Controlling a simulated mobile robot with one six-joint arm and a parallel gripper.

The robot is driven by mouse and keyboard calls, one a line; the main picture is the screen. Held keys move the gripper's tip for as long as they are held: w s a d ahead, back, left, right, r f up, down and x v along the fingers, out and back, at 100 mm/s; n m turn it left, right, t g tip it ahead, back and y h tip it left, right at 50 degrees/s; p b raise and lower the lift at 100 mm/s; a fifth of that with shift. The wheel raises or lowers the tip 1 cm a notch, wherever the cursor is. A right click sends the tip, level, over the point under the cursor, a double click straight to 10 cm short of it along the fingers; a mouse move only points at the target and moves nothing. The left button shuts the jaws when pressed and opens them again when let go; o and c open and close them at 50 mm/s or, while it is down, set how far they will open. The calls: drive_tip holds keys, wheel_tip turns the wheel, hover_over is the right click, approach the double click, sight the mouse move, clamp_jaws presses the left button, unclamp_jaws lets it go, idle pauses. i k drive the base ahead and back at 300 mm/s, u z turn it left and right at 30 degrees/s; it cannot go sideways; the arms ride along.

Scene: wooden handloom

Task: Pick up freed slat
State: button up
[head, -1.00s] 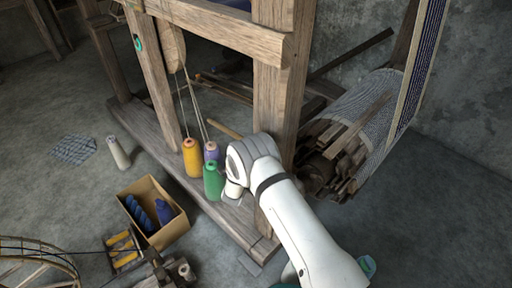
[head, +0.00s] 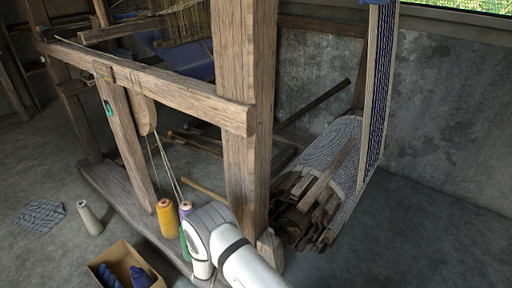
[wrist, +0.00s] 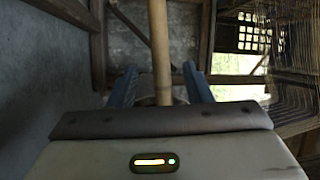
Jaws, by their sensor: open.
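A light wooden stick or slat (wrist: 160,48) runs upright through the middle of the wrist view, between the blue fingers of my open gripper (wrist: 160,88). The fingers stand apart on either side, with no visible contact. In the head view my gripper is hidden; only my white arm shows at the bottom. I cannot tell which of these shows in the wrist view.
The thick loom post (head: 247,120) and crossbeam (head: 175,90) stand close to my arm. A yellow cone of thread (head: 167,218) stands on the base beam. A cardboard box (head: 112,257) and a pale cone (head: 89,217) are at left. Floor at lower right is clear.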

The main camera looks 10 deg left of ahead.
sight(306, 203)
drive_tip(key=z, duration=0.05)
drive_tip(key=k, duration=1)
drive_tip(key=u, duration=0.05)
